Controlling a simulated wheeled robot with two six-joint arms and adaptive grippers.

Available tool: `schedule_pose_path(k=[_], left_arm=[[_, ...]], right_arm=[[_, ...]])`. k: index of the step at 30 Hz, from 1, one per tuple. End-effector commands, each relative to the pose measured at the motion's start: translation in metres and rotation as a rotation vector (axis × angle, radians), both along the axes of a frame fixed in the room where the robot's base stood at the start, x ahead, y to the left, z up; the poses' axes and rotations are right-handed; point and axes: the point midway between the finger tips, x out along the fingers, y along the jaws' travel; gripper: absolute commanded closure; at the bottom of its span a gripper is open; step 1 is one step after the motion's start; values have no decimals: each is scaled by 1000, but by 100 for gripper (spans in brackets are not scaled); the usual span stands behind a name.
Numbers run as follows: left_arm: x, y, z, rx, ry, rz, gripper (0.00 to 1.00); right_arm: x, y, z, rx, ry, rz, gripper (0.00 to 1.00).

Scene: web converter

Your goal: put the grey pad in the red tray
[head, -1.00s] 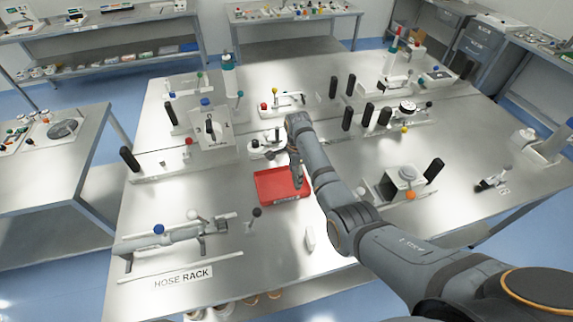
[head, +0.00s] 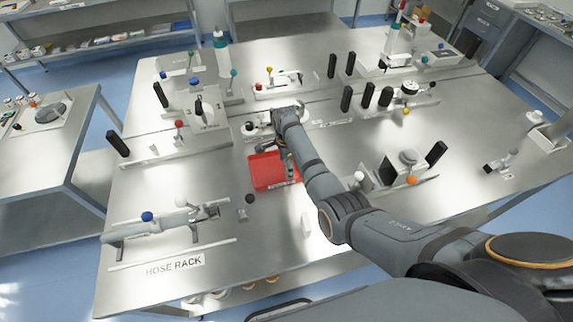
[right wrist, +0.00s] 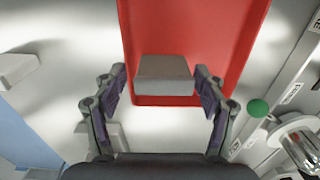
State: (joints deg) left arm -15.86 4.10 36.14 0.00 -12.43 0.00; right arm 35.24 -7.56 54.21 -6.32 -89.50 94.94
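The red tray (head: 265,176) lies on the metal table in the head view, below my right gripper (head: 277,156). In the right wrist view the red tray (right wrist: 228,40) fills the upper middle. The grey pad (right wrist: 164,76) shows there against the tray's near end, between the fingertips of my right gripper (right wrist: 161,80). The fingers are spread, with a gap showing beside the pad. I cannot tell whether the pad rests on the tray floor. In the head view the arm and fingers largely hide the pad. My left gripper is not in view.
The hose rack (head: 170,228) stands left of the tray. Black-handled fixtures (head: 367,95) stand behind. A green-knobbed fixture (right wrist: 258,108) is close by on the right in the wrist view. The table's front middle is mostly clear.

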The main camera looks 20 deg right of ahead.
Motion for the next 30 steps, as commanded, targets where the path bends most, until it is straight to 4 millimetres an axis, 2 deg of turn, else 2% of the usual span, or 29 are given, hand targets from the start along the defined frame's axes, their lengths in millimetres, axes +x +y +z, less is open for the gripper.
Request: schedule_pose_path(k=[3,6,9,13,19,24,30], left_arm=[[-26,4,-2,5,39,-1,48],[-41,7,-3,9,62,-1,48],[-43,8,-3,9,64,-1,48],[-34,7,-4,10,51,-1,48],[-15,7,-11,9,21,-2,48],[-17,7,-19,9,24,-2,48],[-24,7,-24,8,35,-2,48]], right_arm=[[0,0,1,0,-1,0,20],[0,0,1,0,-1,0,20],[1,0,1,0,-1,0,20],[2,0,11,1,-5,0,20],[2,1,56,1,-8,-1,20],[1,0,94,1,-6,0,20],[0,1,118,1,-2,1,20]])
